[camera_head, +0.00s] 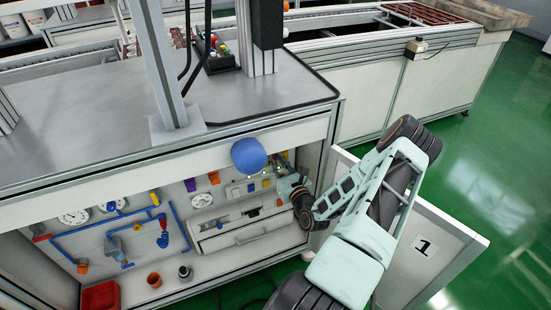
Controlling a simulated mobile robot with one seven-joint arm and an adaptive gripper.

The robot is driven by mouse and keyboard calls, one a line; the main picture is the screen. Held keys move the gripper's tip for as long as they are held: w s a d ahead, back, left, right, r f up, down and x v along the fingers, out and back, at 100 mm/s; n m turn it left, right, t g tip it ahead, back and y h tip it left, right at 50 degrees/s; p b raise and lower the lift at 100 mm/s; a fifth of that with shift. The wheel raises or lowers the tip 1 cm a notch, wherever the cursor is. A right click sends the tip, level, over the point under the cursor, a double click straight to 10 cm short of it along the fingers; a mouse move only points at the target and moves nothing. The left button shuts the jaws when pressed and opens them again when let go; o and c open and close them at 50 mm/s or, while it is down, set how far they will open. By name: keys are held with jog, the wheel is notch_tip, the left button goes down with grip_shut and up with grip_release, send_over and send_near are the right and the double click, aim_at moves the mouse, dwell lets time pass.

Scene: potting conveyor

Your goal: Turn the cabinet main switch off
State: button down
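The open cabinet (205,270) under the grey workbench shows a back panel with pipes, gauges and small switch parts. A small grey box with coloured parts (240,190) is mounted right of the centre of the panel. I cannot tell which part is the main switch, and the area at the right is partly covered by my arm. My gripper (283,168) reaches into the right side of the cabinet, close to the panel beside these small parts. Its fingers are too small and crowded to tell whether they are open, shut or touching anything.
The cabinet door (440,240), marked 1, stands open at the right, behind my arm. A blue ball-shaped thing (249,155) is at the bench's front edge. A red bin (101,297) and small pots (154,280) sit on the cabinet floor. Green floor lies clear at far right.

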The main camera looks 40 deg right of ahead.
jog(key=shift+w+a+f+n+p, duration=0.1)
jog(key=shift+a+f+n+p, duration=0.3)
jog(key=shift+n, duration=2.55)
jog(key=shift+w+a+f+n+p, duration=0.1)
jog(key=shift+a+f+n+p, duration=0.35)
jog(key=shift+n, duration=2.55)
jog(key=shift+w+a+f+n+p, duration=0.1)
jog(key=shift+n+p, duration=0.55)
jog(key=shift+n, duration=2.3)
jog(key=shift+s, duration=0.1)
jog(key=c, duration=2)
grip_release()
jog(key=shift+o, duration=0.2)
jog(key=v, duration=0.7)
jog(key=shift+s, duration=0.25)
